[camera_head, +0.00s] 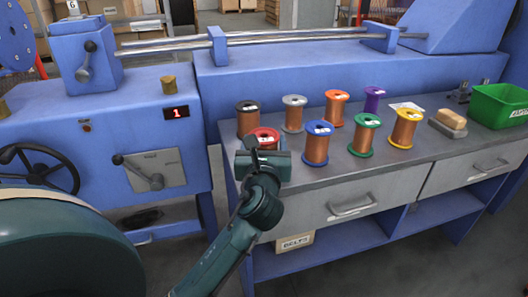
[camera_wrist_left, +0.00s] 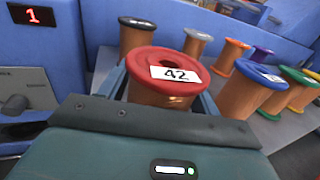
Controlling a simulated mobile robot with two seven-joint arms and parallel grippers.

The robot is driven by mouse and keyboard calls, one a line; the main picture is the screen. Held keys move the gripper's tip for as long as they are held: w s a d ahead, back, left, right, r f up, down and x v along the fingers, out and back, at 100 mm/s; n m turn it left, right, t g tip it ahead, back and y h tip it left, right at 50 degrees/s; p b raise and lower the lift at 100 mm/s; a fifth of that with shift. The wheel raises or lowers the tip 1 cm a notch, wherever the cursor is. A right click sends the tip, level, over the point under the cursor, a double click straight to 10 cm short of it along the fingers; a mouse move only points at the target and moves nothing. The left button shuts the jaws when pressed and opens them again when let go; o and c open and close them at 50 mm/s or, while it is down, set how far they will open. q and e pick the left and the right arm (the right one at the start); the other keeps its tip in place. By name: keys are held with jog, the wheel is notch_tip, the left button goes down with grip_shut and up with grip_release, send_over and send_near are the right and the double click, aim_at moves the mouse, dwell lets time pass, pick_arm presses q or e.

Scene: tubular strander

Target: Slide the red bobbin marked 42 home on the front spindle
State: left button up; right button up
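The red bobbin marked 42 (camera_head: 264,135) is at the front left of the bobbin group on the grey bench, partly hidden by my left gripper (camera_head: 263,158). In the left wrist view the red bobbin (camera_wrist_left: 172,75) shows its top flange with the white 42 label and some copper winding. Finger edges of my left gripper (camera_wrist_left: 162,98) show on both sides of it. I cannot tell whether they touch it, and its base is hidden. Horizontal steel rods (camera_head: 290,38) run along the blue machine at the back; I cannot tell which is the front spindle. My right gripper is not in view.
Several other bobbins stand close by, including a black one (camera_head: 247,118) behind and a blue one (camera_head: 317,143) to the right. A green bin (camera_head: 497,106) and a wooden-topped block (camera_head: 450,122) are on the right. A handwheel (camera_head: 38,172) is at left.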

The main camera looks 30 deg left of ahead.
pick_arm(q)
jog(key=c, duration=1)
jog(key=shift+r, duration=0.1)
jog(key=shift+c, duration=0.7)
notch_tip(320, 180, up, 10)
jog(key=p, duration=0.5)
jog(key=shift+f, duration=0.25)
jog(key=shift+r+p, duration=0.4)
jog(key=shift+p, duration=0.15)
jog(key=shift+r+p, duration=0.55)
jog(key=shift+p, duration=0.05)
jog(key=shift+r+p, duration=0.7)
jog(key=shift+p, duration=0.25)
jog(key=shift+r+p, duration=1.15)
jog(key=shift+p, duration=0.5)
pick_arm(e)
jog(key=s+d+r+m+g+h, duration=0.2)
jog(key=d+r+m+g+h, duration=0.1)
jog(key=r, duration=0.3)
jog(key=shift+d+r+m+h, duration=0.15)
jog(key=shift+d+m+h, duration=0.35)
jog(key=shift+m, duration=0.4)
